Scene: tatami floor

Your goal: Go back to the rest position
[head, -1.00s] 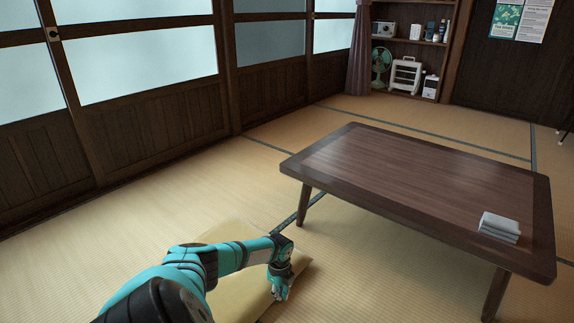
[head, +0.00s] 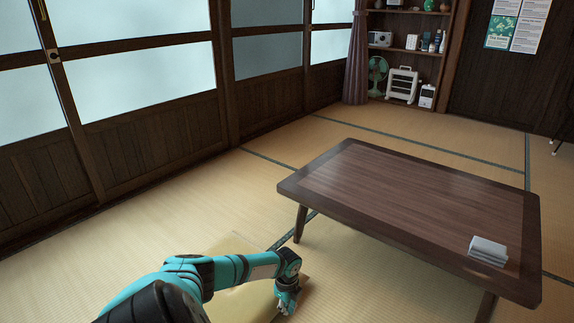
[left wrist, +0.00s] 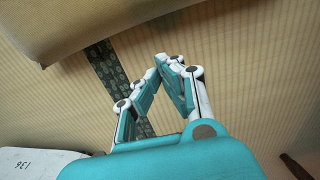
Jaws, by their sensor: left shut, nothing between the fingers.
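My left gripper (head: 287,299) is low in the head view, over a yellowish floor cushion (head: 236,243) to the left of the low table. In the left wrist view my left gripper (left wrist: 168,62) is shut and empty, its fingertips meeting above the tatami. A cushion edge (left wrist: 130,18) shows at the top left of that view. My right gripper is in neither view.
A low dark wooden table (head: 400,190) stands at the right with a folded grey cloth (head: 488,250) near its front corner. Sliding doors (head: 150,140) line the left. A shelf (head: 410,50) stands at the back. Tatami (head: 120,255) is bare at the left.

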